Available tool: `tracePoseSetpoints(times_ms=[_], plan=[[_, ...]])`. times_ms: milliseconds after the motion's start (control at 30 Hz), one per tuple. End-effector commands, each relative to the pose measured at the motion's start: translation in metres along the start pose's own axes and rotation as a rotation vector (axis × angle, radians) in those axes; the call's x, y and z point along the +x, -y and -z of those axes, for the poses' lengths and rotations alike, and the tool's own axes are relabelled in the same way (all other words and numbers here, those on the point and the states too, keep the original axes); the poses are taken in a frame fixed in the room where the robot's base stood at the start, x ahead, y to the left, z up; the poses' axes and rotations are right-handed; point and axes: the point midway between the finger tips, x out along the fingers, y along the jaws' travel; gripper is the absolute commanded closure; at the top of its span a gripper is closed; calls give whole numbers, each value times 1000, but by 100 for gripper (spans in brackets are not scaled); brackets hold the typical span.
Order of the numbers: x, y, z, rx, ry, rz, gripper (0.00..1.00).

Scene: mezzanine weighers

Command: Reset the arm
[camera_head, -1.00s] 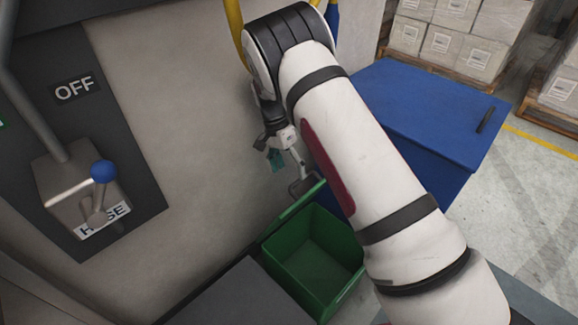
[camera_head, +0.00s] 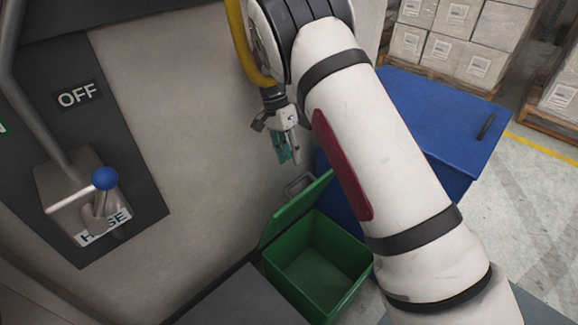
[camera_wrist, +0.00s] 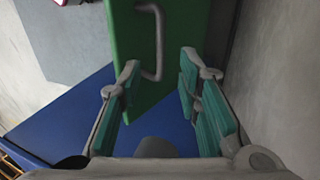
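My gripper (camera_head: 290,158) hangs beside the beige machine wall, above and behind the green bin (camera_head: 318,272), with its fingers pointing down. In the wrist view my gripper (camera_wrist: 160,88) is open, its teal-padded fingers wide apart with nothing between them. Beyond the fingertips is the green lid (camera_wrist: 130,55) with its grey handle (camera_wrist: 158,40). In the head view the lid (camera_head: 292,218) stands open at the bin's left side, its handle (camera_head: 299,184) at the upper end. The fingers look apart from the handle. The bin looks empty inside.
A blue box (camera_head: 425,120) with a dark handle stands to the right behind my arm. The machine wall (camera_head: 185,130) is close on the left, with a blue-knobbed lever (camera_head: 104,178) on its panel. A grey surface (camera_head: 240,302) lies in front. Pallets of cartons (camera_head: 450,45) stand behind.

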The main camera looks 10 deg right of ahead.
Motion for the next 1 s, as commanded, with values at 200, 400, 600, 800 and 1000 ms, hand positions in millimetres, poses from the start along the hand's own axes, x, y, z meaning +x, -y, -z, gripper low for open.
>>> tracePoseSetpoints(times_ms=[200, 400, 600, 800, 1000], plan=[[-14, -6, 1, 0, -2, -1, 69], [-15, -6, 1, 1, -2, -2, 69], [-15, -6, 1, 1, -2, -1, 69], [-29, -19, 1, -17, 9, 15, 69], [-74, -70, -4, -96, 47, 72, 69]])
